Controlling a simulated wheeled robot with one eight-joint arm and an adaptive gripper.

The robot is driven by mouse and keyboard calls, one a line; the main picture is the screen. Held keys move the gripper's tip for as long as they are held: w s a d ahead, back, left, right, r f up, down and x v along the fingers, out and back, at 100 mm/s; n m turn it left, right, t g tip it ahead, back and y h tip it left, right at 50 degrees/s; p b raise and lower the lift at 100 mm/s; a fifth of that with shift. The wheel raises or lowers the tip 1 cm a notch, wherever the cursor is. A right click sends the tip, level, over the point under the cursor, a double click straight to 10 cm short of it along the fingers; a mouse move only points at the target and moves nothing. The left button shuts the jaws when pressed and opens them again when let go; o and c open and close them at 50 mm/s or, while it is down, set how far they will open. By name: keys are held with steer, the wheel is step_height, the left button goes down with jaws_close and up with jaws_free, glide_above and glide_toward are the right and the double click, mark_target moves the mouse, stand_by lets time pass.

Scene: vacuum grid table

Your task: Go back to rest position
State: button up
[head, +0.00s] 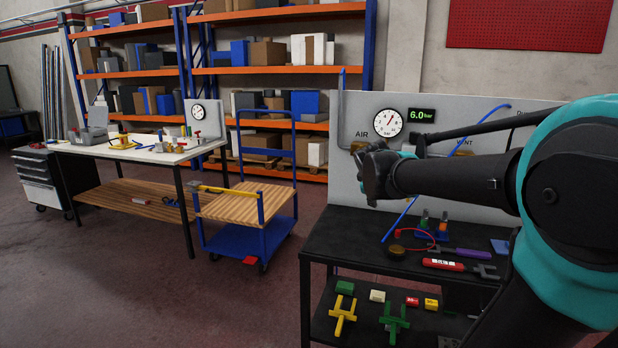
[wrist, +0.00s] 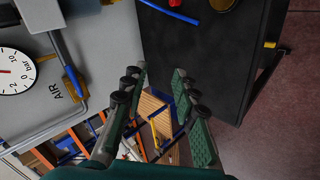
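My gripper (head: 372,172) is held above the left part of the black table (head: 335,245), in front of the grey panel (head: 348,110). In the wrist view my gripper (wrist: 160,76) has its two green padded fingers apart with nothing between them. The arm reaches in from the right of the head view and hides part of the panel.
The black table carries a red cylinder (head: 443,265), a purple-handled tool (head: 470,253) and small fittings. Its lower shelf holds green and yellow pieces. A blue cart (head: 238,240) and a white-topped bench (head: 100,148) stand left. Open floor lies in front of them.

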steer(key=s+a+f+m+g+y, duration=0.1)
steer(key=s+f+m+g+y, duration=0.2)
steer(key=s+f+m, duration=0.7)
steer(key=s+f+g, duration=0.1)
steer(key=s+f, duration=1.4)
steer(key=s, duration=0.1)
steer(key=shift+a+m+g, duration=0.15)
steer(key=shift+m+g, duration=0.15)
steer(key=shift+g, duration=0.1)
